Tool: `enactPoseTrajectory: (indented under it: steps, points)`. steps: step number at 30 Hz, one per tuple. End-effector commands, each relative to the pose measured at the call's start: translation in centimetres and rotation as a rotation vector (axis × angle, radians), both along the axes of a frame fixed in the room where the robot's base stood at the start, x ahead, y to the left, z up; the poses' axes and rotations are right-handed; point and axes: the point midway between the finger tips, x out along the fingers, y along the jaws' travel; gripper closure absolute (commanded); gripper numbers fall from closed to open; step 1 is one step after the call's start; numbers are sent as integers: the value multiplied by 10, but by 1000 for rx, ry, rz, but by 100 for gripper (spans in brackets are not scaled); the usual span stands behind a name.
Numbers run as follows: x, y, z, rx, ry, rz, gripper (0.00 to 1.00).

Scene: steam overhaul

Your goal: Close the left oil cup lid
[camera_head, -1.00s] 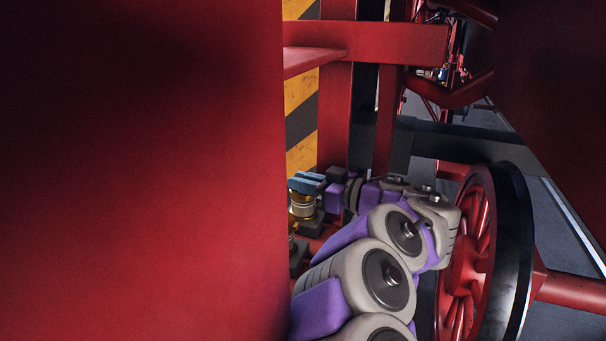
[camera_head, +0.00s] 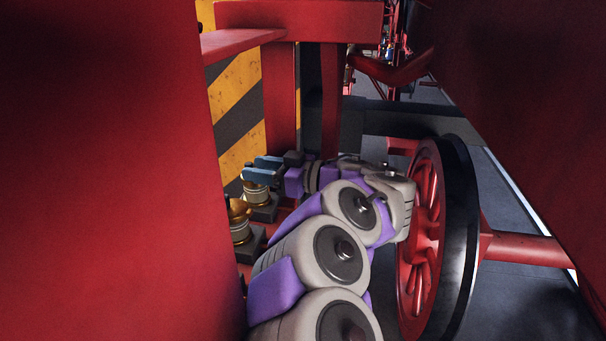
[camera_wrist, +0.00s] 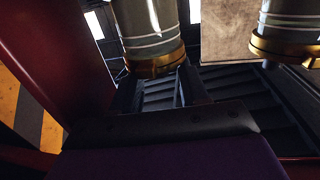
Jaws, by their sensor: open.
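In the wrist view, one cup (camera_wrist: 149,28) with a brass ring is just beyond the dark fingertips (camera_wrist: 159,82); another cup (camera_wrist: 289,32) is at the upper right. Lid positions and any contact are unclear.
A large red panel (camera_head: 105,180) blocks the left side. A red spoked wheel (camera_head: 426,235) with a dark rim stands close to the right of my arm. A red upright (camera_head: 281,100) and a yellow-black striped wall (camera_head: 235,105) are behind the cups.

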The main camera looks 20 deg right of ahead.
Motion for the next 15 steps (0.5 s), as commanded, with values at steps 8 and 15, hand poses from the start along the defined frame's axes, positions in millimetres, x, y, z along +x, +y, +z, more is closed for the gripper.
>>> enactPoseTrajectory:
  steps: [8,15]
  points:
    - [-37,-40,2,4,-2,-5,56]
    - [-67,-72,5,3,-2,-7,56]
